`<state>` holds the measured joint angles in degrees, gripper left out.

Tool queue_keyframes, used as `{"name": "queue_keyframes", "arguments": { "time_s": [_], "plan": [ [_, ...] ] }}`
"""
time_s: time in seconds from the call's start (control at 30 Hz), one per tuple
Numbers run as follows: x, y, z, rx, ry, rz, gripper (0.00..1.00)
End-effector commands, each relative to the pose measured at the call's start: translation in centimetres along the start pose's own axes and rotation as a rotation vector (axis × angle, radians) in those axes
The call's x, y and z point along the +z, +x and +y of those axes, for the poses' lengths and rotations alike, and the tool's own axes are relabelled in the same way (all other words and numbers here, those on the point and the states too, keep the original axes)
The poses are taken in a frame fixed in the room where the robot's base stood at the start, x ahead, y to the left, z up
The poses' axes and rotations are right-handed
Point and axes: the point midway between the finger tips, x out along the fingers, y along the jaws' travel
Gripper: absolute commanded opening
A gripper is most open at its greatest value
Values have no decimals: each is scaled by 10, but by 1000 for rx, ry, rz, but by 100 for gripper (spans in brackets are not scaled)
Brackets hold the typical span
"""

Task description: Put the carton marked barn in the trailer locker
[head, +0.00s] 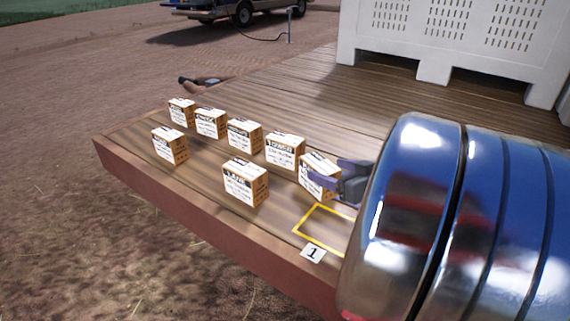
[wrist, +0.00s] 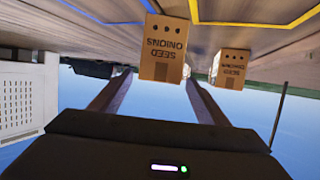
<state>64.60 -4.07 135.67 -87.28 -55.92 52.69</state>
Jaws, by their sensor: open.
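Several small cardboard cartons with white labels stand on a wooden deck (head: 215,185) in the head view. The label words are too small to read surely, so I cannot tell which carton is marked barn. My gripper (head: 347,172) is open at the rightmost carton (head: 313,180), its fingers on that carton's right side. In the wrist view, upside down, my gripper (wrist: 158,79) has its fingers apart, with a carton printed "SEED ONIONS" (wrist: 162,67) just ahead between them. A second such carton (wrist: 230,70) stands to the right. I see no trailer locker surely.
A yellow outlined square (head: 299,233) with a plate "1" (head: 313,254) lies near the deck's front edge. A large white slotted bin (head: 450,50) stands behind. A vehicle (head: 235,10) is parked beyond. A dark object (head: 200,82) lies past the deck's far edge.

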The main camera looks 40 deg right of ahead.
Motion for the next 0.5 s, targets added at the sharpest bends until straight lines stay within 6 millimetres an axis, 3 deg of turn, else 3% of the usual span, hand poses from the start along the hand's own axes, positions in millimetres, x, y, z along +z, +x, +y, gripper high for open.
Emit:
{"name": "queue_keyframes", "arguments": {
  "time_s": [0.27,0.5],
  "plan": [
    [0,2,0,-1,0,0,69],
    [1,25,0,-5,0,-2,69]
  ]
}}
